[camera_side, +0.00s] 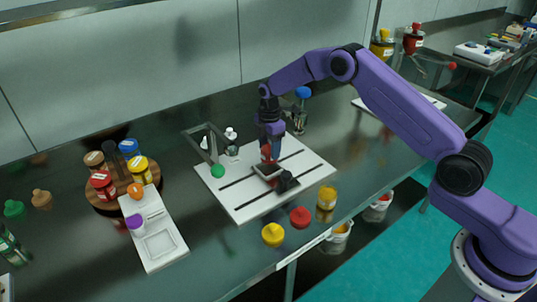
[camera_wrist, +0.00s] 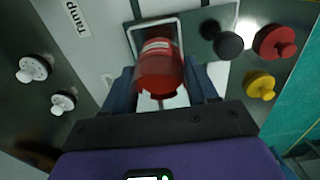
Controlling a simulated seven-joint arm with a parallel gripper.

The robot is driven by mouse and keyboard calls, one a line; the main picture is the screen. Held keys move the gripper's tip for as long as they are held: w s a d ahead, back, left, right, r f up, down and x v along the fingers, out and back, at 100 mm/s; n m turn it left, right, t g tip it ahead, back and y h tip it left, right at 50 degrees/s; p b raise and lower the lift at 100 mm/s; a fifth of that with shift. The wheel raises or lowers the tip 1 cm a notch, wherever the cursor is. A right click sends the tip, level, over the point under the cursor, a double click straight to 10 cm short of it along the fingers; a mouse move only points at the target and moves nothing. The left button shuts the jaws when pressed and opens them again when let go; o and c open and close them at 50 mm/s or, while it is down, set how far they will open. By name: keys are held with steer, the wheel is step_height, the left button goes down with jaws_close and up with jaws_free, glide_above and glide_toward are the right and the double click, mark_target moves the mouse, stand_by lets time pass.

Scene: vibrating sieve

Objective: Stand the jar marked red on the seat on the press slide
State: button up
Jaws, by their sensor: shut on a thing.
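My gripper (camera_side: 269,145) points down over the white press board (camera_side: 235,201). It is shut on a red jar (camera_side: 266,154). In the wrist view the red jar (camera_wrist: 159,70) sits between the two blue fingers, with a pale label on its side. The square grey-rimmed seat (camera_side: 268,171) is just below and in front of the jar in the side view. In the wrist view the seat's rim (camera_wrist: 130,40) frames the jar's far end. I cannot tell whether the jar touches the seat.
A green-knobbed lever (camera_side: 218,171) stands left of my gripper. A black knob (camera_wrist: 228,45) is beside the seat. Red (camera_side: 300,216) and yellow (camera_side: 273,235) knobs lie at the front. A round wooden rack (camera_side: 111,204) holds several jars at left, near a white scale-like panel (camera_side: 160,243).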

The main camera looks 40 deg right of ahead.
mark_target(268, 154)
steer(key=shift+w+f, duration=0.2)
steer(key=shift+f, duration=1.55)
steer(key=shift+f, duration=0.15)
steer(key=o, duration=1.1)
steer(key=shift+c, duration=0.2)
